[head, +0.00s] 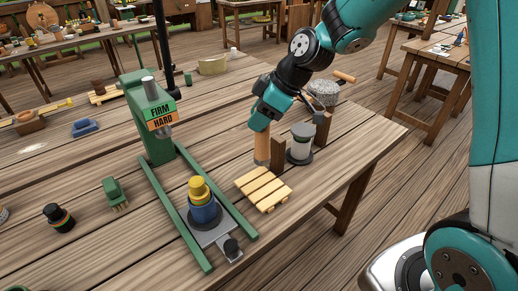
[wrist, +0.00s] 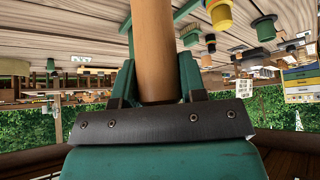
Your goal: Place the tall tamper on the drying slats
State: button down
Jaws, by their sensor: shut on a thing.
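The tall tamper is a light brown wooden cylinder (head: 262,147), held upright below my gripper (head: 261,120). In the wrist view the tamper (wrist: 153,45) runs between the two green fingers of my gripper (wrist: 157,82), which are shut on it. Its lower end is just behind the drying slats (head: 250,180), beside their far edge and not over their middle. I cannot tell whether that end touches the table. The drying slats are a small pale wooden rack lying flat, with nothing on them.
A grey-and-white canister (head: 301,142) and dark wooden posts (head: 278,151) stand close right of the tamper. A green press (head: 155,125) with rails and a stacked blue-and-yellow piece (head: 202,205) stands left. A granular grey pan (head: 323,93) lies behind. The table's right front is clear.

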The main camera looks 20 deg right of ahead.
aim_at(260, 147)
notch_tip(260, 147, down, 9)
jog(key=shift+f+p, duration=0.2)
jog(key=shift+p, duration=0.15)
jog(key=c, duration=0.7)
grip_release()
jog(key=shift+f, duration=0.1)
jog(key=shift+d+r, duration=0.15)
jog(key=shift+r, duration=0.2)
jog(key=b+v, duration=0.2)
jog(key=v, duration=0.9)
jog(key=s+a+r+m+g, duration=0.1)
jog(key=s+a+r+m, duration=0.1)
jog(key=s, duration=0.5)
jog(key=s+a+r+m+g+h, duration=0.1)
jog(key=s+a+r, duration=0.1)
jog(key=s+a, duration=0.2)
jog(key=s+a+r+m+g, duration=0.1)
jog(key=s+a+m, duration=0.1)
jog(key=s, duration=0.9)
jog(key=shift+s+a+r+m+h, duration=0.15)
jog(key=shift+a+r+m+h, duration=0.2)
jog(key=shift+a, duration=0.3)
jog(key=shift+r, duration=0.1)
